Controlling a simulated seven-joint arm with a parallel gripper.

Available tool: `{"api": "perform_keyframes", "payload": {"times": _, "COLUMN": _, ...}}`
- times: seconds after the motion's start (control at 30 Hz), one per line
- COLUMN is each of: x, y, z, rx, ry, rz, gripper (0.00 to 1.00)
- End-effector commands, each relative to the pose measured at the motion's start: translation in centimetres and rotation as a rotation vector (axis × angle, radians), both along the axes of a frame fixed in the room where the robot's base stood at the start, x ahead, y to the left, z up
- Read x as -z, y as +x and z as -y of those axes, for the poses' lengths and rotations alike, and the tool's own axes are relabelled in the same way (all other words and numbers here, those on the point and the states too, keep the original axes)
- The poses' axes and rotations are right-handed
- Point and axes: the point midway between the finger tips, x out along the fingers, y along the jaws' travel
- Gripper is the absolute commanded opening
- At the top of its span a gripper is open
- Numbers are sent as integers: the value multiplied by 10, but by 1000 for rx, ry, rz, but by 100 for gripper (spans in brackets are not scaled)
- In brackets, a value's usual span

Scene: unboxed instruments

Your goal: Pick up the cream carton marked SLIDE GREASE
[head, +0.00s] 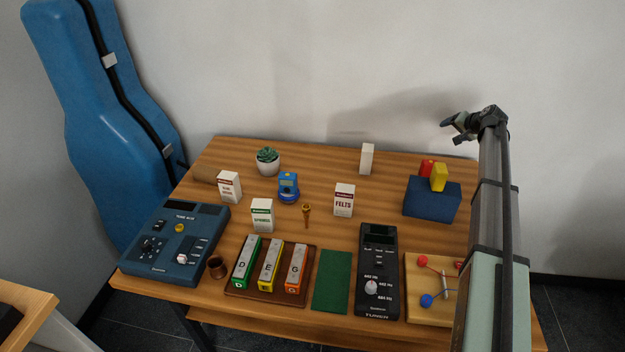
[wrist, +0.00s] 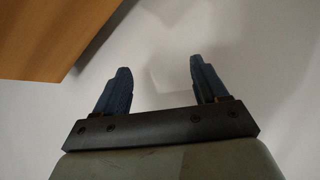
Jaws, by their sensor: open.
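A cream carton with two lines of small red print (head: 229,187) stands upright at the back left of the table; the print seems to read SLIDE GREASE but is too small to be sure. Other cream cartons are one marked SPRINGS (head: 262,216), one marked FELTS (head: 344,201), and a narrow one at the back (head: 367,159) with no readable label. My gripper (head: 452,127) is raised above the back right of the table, far right of the cartons. In the wrist view its two blue fingers (wrist: 158,82) are apart with nothing between them.
The wooden table (head: 320,172) holds a blue meter (head: 288,188), a brass mouthpiece-like piece (head: 306,214), a potted plant (head: 268,161) and a navy box (head: 432,200) with red and yellow blocks. Devices and a bar tray (head: 232,290) line the front. A blue case (head: 95,110) stands left.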

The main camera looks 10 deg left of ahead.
Motion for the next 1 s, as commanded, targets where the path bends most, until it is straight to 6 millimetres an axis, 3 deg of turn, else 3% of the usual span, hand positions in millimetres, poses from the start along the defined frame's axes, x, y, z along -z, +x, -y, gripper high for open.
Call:
{"api": "perform_keyframes", "payload": {"times": 0.03, "x": -7, "y": 4, "z": -35, "rx": -59, "ry": -20, "rz": 2, "gripper": 72}}
{"api": "perform_keyframes", "payload": {"times": 0.1, "x": -14, "y": 5, "z": -77, "rx": -140, "ry": -53, "rz": -3, "gripper": 72}}
{"api": "perform_keyframes", "payload": {"times": 0.27, "x": -18, "y": -3, "z": -170, "rx": -327, "ry": -147, "rz": -30, "gripper": 72}}
{"api": "perform_keyframes", "payload": {"times": 0.47, "x": -19, "y": -27, "z": -278, "rx": -563, "ry": -279, "rz": -72, "gripper": 72}}
{"api": "perform_keyframes", "payload": {"times": 0.7, "x": -21, "y": -71, "z": -398, "rx": -844, "ry": -434, "rz": -114, "gripper": 72}}
{"api": "perform_keyframes", "payload": {"times": 1.0, "x": -28, "y": -146, "z": -530, "rx": -1185, "ry": -624, "rz": -156, "gripper": 72}}
